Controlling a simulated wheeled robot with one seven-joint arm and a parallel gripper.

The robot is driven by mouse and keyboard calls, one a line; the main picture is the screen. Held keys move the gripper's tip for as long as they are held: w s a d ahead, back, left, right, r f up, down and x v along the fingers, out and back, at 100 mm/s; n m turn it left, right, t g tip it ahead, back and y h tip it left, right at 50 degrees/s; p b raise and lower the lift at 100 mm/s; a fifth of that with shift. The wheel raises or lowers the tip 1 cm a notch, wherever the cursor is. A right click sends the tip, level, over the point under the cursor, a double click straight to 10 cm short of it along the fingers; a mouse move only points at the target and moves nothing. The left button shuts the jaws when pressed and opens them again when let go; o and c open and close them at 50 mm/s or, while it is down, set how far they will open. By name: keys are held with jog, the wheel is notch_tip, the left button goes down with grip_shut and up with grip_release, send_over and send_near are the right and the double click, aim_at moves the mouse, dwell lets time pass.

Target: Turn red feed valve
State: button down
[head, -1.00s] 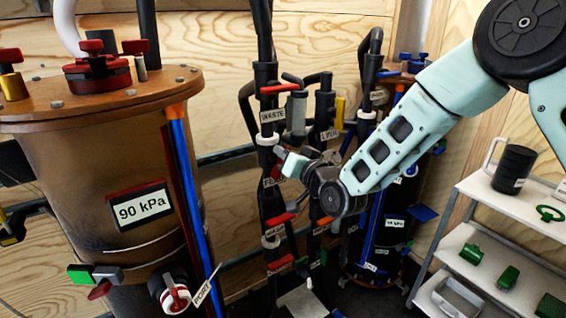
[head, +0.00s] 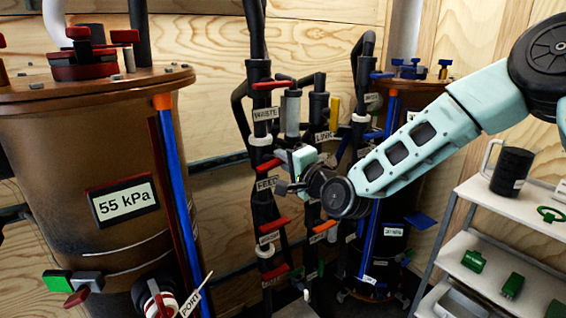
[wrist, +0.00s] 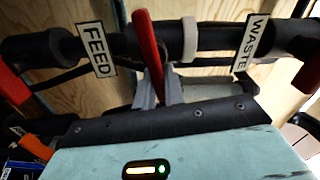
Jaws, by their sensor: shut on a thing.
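The red feed valve handle (wrist: 148,48) shows in the wrist view beside the FEED label (wrist: 96,50), standing across the black pipe. My gripper (wrist: 156,90) is shut on the lower part of this handle. In the head view my gripper (head: 284,172) is at the middle pipe, just above the FEED label (head: 267,183). The gauge (head: 125,203) on the brown tank (head: 60,150) reads 55 kPa.
A WASTE label (head: 265,114) and another red handle (head: 270,85) are above on the same pipe. More red handles (head: 274,224) are below. A second tank with blue fittings stands behind my arm. A white shelf (head: 497,200) with green parts is at right.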

jog(key=shift+d+f+m, duration=0.1)
jog(key=shift+f+m, duration=0.2)
jog(key=shift+m, duration=0.7)
jog(key=shift+b, duration=0.3)
jog(key=c, duration=1.5)
grip_release()
jog(key=v, duration=1.7)
jog(key=shift+s+d, duration=0.15)
